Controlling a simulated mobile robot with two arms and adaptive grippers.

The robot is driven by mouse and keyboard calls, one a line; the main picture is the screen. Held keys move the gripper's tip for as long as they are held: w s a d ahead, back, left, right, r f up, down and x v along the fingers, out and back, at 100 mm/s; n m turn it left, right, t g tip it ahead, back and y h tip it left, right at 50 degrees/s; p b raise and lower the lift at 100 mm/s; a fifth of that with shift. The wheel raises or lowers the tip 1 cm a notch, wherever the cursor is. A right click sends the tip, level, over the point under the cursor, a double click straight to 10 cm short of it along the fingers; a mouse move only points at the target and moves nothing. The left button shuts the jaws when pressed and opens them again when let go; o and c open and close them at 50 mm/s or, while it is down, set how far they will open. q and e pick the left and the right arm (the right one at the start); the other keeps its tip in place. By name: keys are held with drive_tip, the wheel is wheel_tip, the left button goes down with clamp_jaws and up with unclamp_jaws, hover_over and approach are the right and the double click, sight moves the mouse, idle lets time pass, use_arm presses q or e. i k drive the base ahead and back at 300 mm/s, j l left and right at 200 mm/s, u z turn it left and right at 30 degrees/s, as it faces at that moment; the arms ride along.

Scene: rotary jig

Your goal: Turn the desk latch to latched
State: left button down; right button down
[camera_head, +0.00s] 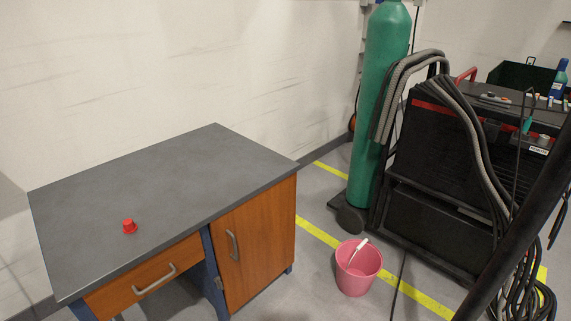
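The desk front has an orange-brown drawer (150,279) and a cupboard door (256,245), each with a grey handle, and both look closed. Neither of my grippers shows in the head view.
A pink bucket (358,270) stands on the floor right of the desk. Behind it are a green gas cylinder (383,100) and a black welding cart (432,165) with hoses. A dark diagonal bar (520,240) crosses the right side. Yellow lines mark the floor.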

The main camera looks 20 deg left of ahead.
sight(217, 280)
drive_tip(key=u, duration=1.25)
